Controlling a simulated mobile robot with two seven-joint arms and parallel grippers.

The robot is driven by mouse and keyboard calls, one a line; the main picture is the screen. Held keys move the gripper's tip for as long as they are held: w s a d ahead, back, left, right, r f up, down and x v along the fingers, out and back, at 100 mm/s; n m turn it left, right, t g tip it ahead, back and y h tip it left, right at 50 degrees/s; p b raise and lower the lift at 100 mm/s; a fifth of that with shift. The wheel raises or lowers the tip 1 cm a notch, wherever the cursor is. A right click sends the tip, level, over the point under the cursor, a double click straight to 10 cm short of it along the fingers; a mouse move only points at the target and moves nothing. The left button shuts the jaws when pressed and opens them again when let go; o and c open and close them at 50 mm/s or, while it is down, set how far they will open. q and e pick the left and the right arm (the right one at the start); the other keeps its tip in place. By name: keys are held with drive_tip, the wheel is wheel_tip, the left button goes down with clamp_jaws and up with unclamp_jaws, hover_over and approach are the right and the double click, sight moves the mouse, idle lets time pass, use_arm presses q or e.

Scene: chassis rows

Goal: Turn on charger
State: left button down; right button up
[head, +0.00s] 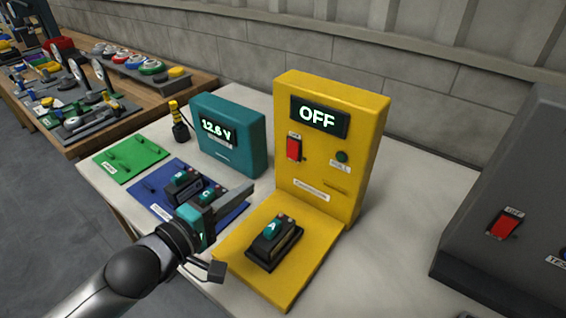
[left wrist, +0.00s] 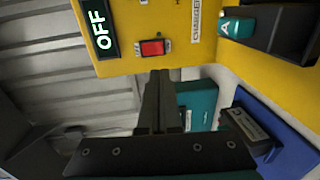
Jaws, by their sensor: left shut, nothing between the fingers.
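The yellow charger (head: 365,130) stands upright on the table, and its display (head: 319,117) reads OFF. It also shows in the left wrist view (left wrist: 200,42). A red rocker switch (head: 294,148) sits on its face below the display; the wrist view shows it too (left wrist: 152,48). A dark battery marked A (head: 270,246) rests on the charger's yellow base. My left gripper (head: 248,190) is shut and empty, in front of the charger and lower than the switch. In the wrist view its fingertips (left wrist: 160,74) point toward the switch, apparently apart from it.
A teal meter (head: 242,140) reading 12.6 V stands left of the charger. Batteries (head: 182,188) sit on a blue mat (head: 148,188), partly behind my gripper. A green mat (head: 130,158) lies further left. A dark grey unit with a red switch (head: 504,223) stands at right.

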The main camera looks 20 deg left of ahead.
use_arm(q)
drive_tip(key=b, duration=0.2)
approach(292, 157)
drive_tip(key=x, duration=0.4)
drive_tip(key=shift+w, duration=0.4)
drive_tip(key=shift+w+d+f, duration=0.1)
drive_tip(key=shift+w+d, duration=0.2)
drive_tip(key=shift+w, duration=0.3)
drive_tip(key=shift+w+d+b, duration=0.1)
drive_tip(key=shift+w+b, duration=0.2)
use_arm(e)
drive_tip(key=shift+t, duration=0.3)
drive_tip(key=w+d+f, duration=0.2)
drive_tip(key=shift+w+f, duration=0.3)
drive_tip(key=shift+w, duration=0.05)
use_arm(q)
drive_tip(key=shift+w+d+f, duration=0.1)
drive_tip(key=shift+w+f, duration=0.05)
drive_tip(key=shift+f, duration=0.05)
drive_tip(key=shift+r, duration=0.1)
use_arm(e)
drive_tip(key=shift+s+f, duration=0.1)
drive_tip(key=shift+f, duration=0.15)
drive_tip(key=shift+r, duration=0.1)
